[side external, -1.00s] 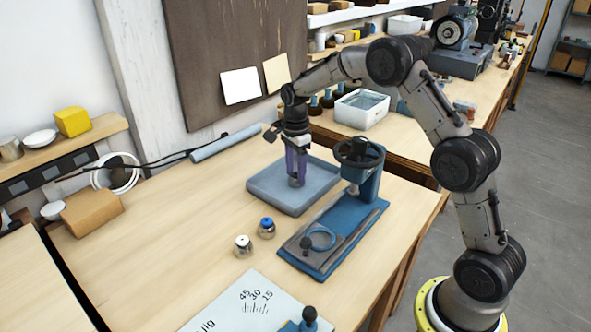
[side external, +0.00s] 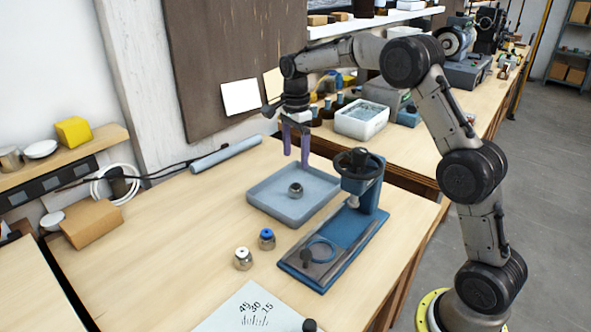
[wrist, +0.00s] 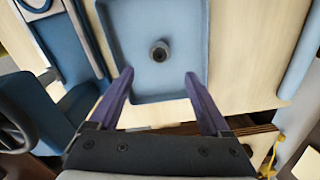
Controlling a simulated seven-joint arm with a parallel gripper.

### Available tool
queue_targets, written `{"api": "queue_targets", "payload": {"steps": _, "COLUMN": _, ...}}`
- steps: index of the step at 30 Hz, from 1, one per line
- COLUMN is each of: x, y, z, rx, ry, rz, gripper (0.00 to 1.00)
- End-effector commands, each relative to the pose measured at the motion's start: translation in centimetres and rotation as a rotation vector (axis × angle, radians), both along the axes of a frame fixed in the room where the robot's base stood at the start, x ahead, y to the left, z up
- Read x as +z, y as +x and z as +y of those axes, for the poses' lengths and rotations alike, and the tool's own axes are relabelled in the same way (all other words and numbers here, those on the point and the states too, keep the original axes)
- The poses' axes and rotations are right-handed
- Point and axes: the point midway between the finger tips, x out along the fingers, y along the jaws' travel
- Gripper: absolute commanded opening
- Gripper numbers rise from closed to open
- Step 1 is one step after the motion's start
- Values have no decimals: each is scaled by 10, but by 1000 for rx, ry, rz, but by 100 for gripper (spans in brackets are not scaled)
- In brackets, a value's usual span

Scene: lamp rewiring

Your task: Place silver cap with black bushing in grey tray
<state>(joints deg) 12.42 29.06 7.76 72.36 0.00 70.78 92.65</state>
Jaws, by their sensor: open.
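The silver cap with the black bushing (side external: 296,189) rests in the grey tray (side external: 262,204), near its middle. In the wrist view the cap (wrist: 160,51) shows from above with a dark centre, on the floor of the tray (wrist: 140,80). My gripper (side external: 296,162) is open and empty. It is above the tray, apart from the cap. In the wrist view its two purple fingers (wrist: 160,76) are spread wide with nothing between them.
Two more silver caps, one with a white top (side external: 243,258) and one with a blue top (side external: 267,238), stand on the table. A blue press (side external: 345,235) stands right of the tray. A grey tube (side external: 226,154) lies behind.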

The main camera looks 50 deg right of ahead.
Motion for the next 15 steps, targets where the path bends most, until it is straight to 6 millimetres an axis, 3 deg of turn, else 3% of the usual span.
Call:
{"api": "queue_targets", "payload": {"steps": 6, "x": 27, "y": 0, "z": 0, "rx": 0, "ry": 0, "rz": -1, "gripper": 81}}
{"api": "queue_targets", "payload": {"steps": 15, "x": 42, "y": -7, "z": 5, "rx": 44, "ry": -4, "rz": -14, "gripper": 81}}
